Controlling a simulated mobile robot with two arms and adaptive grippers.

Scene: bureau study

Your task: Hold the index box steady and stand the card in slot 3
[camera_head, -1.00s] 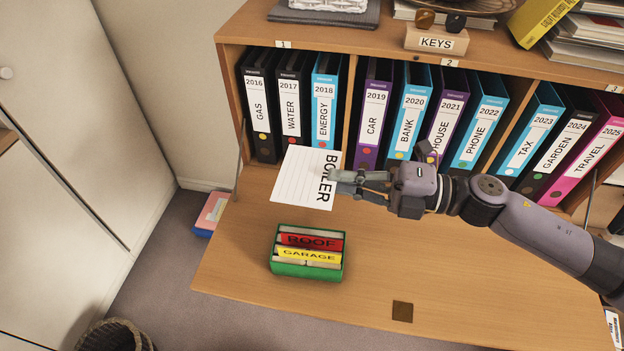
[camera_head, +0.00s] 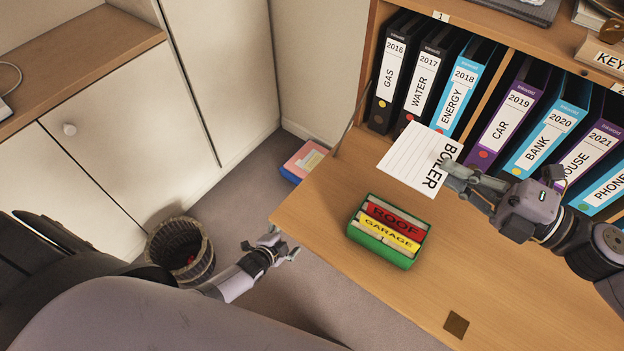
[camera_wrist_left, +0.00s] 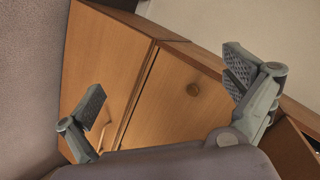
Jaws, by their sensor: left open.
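The green index box (camera_head: 381,255) stands on the drop-down desk leaf, near its left end. A red ROOF card (camera_head: 396,217) and a yellow GARAGE card (camera_head: 389,235) stand in it. My right gripper (camera_head: 452,173) is shut on the white BOILER card (camera_head: 416,158) by its lettered edge, holding it behind the box, near the binders. My left gripper (camera_head: 284,250) is low, left of the leaf's edge and apart from the box. In the left wrist view its two fingers (camera_wrist_left: 165,85) are wide apart with nothing between them.
The desk leaf (camera_head: 330,200) is clear around the box, with a small dark square (camera_head: 456,325) near its front edge. Binders (camera_head: 505,120) line the shelf behind. A wicker basket (camera_head: 181,250) and a pink and blue item (camera_head: 304,160) are on the floor.

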